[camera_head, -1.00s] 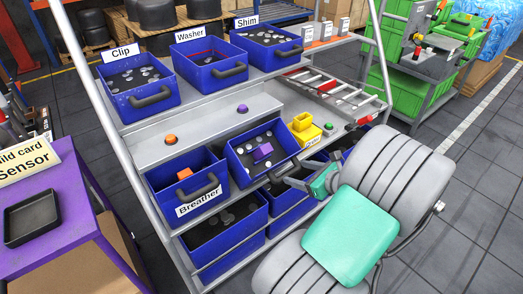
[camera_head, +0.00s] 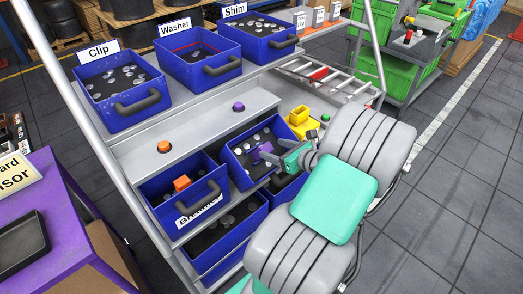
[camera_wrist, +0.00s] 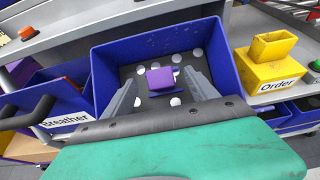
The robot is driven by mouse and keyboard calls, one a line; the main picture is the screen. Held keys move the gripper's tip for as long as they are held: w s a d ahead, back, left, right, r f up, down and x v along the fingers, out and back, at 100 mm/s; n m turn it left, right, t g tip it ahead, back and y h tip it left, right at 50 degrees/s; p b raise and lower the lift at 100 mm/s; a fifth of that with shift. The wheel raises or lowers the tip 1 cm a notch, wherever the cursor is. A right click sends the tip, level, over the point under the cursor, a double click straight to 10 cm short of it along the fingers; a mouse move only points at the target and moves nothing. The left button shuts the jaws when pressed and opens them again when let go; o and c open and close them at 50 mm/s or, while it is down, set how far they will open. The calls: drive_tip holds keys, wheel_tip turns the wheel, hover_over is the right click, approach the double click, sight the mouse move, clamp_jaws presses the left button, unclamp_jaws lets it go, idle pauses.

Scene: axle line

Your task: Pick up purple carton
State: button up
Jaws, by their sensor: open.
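The purple carton (camera_wrist: 160,78) lies in a blue bin (camera_wrist: 107,80) among several white round discs on a dark floor. In the head view the carton (camera_head: 262,150) shows in the lower middle bin, partly hidden behind my gripper (camera_head: 276,161). In the wrist view my gripper (camera_wrist: 159,96) is open. Its two grey fingers reach into the bin, one to the left and one to the right of the carton. The carton is between them in the picture; I cannot tell how far above it the fingertips are. Nothing is held.
A yellow Order holder (camera_wrist: 270,62) stands just right of the bin. The Breather bin (camera_head: 186,195) with an orange carton (camera_head: 181,183) is on the left. The shelf above has a purple button (camera_head: 238,106) and an orange button (camera_head: 164,147). The bin's walls surround my fingers.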

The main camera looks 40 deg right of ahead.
sight(266, 147)
drive_tip(key=x, duration=0.3)
drive_tip(key=shift+w+f, duration=0.1)
clamp_jaws()
idle(0.6)
